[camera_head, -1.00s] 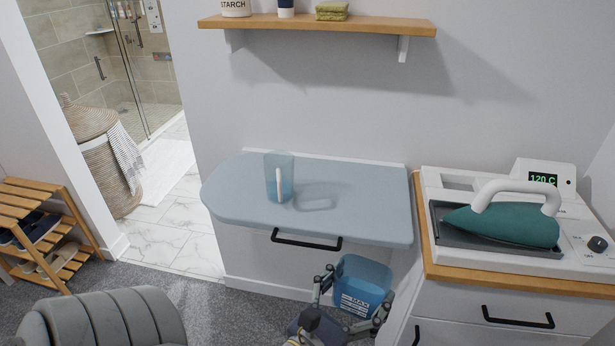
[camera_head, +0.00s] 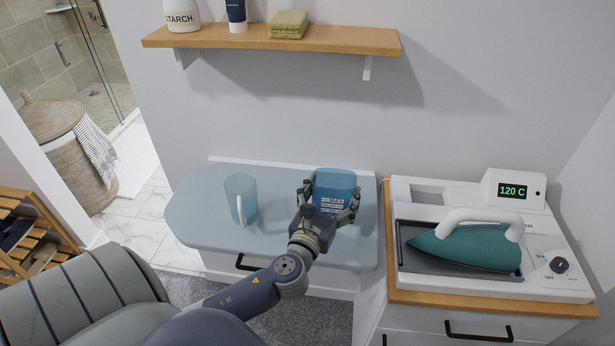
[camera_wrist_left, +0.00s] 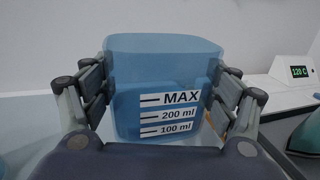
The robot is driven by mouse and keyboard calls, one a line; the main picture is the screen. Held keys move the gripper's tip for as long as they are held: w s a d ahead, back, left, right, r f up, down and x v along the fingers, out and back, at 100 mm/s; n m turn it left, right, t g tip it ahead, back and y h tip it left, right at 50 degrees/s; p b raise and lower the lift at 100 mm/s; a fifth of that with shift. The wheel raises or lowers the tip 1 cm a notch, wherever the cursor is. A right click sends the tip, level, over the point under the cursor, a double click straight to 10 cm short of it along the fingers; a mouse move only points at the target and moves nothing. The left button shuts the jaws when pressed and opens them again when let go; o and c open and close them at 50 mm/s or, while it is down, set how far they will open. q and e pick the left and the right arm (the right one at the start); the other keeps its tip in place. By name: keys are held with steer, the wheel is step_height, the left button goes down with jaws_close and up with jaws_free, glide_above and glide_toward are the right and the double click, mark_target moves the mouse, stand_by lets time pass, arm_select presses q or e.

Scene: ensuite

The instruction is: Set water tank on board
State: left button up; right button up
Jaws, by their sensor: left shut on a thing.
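The blue translucent water tank (camera_head: 336,183) with white MAX and ml marks is upright at the right part of the light blue ironing board (camera_head: 200,205). My left gripper (camera_head: 331,205) is shut on it, one finger on each side. In the left wrist view the tank (camera_wrist_left: 165,65) fills the middle between the fingers, with the marked face toward me. The tank is over the board; whether its bottom touches the board is hidden by the gripper. My right gripper is not in view.
A clear blue jug (camera_head: 240,197) with a white handle stands on the board to the left of the tank. The teal iron (camera_head: 465,247) sits on its white station (camera_head: 550,285) to the right. A wooden shelf (camera_head: 270,38) is on the wall above.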

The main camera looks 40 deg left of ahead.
mark_target(331, 214)
arm_select(q)
step_height(331, 214, down, 3)
steer(key=shift+r, duration=0.1)
step_height(331, 214, down, 4)
steer(key=shift+b, duration=0.8)
steer(key=shift+f, duration=0.3)
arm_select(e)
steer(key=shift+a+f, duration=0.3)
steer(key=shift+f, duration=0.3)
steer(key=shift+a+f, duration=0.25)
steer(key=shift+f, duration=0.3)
arm_select(q)
steer(key=o, duration=1.3)
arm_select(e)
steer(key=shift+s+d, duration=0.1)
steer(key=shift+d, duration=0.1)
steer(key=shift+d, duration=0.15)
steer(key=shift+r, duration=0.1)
